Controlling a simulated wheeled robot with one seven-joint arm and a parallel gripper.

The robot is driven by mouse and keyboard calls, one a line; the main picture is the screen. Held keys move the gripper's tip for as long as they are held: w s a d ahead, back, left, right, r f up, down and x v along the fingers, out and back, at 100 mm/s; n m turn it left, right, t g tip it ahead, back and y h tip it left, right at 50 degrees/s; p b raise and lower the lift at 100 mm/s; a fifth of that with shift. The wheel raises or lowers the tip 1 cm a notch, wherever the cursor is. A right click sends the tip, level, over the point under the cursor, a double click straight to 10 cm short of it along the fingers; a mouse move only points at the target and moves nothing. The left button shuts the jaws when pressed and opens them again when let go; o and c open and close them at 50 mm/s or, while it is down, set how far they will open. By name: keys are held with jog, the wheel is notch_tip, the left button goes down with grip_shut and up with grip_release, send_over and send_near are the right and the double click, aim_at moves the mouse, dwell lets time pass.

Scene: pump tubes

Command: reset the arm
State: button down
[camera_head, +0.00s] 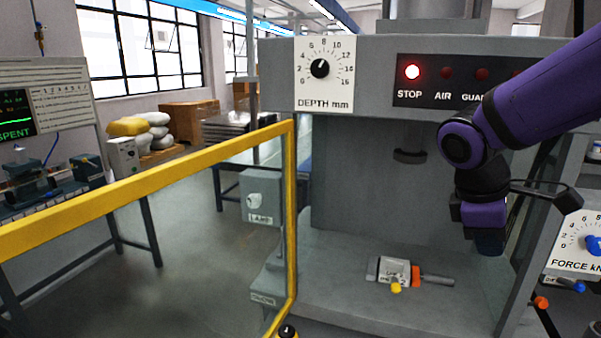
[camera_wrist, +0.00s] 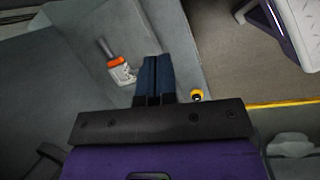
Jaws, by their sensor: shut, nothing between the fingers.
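My purple and black arm reaches in from the right in the head view. Its wrist hangs down over the right part of the grey machine bed, and the fingertips are hard to make out there. In the wrist view my gripper (camera_wrist: 153,62) shows two dark blue fingers pressed together, with nothing between them. A small grey clamp block (camera_head: 392,270) with an orange collar, a yellow knob and a grey rod lies on the machine bed (camera_head: 340,295), apart from my gripper. The block also shows in the wrist view (camera_wrist: 122,74).
A yellow guard frame (camera_head: 291,220) stands open at the left front of the machine. A panel (camera_head: 460,82) above has a red STOP lamp lit. A depth dial (camera_head: 324,72) and a force dial (camera_head: 578,240) flank the bay. A LAMP switch box (camera_head: 263,196) is on the left.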

jog(key=s+r+m+t+y, duration=0.4)
jog(key=s+r+m, duration=0.3)
jog(key=s+m, duration=0.3)
jog(key=shift+s+d+m+t, duration=0.3)
jog(key=shift+d+m+t, duration=0.1)
jog(key=shift+t, duration=0.4)
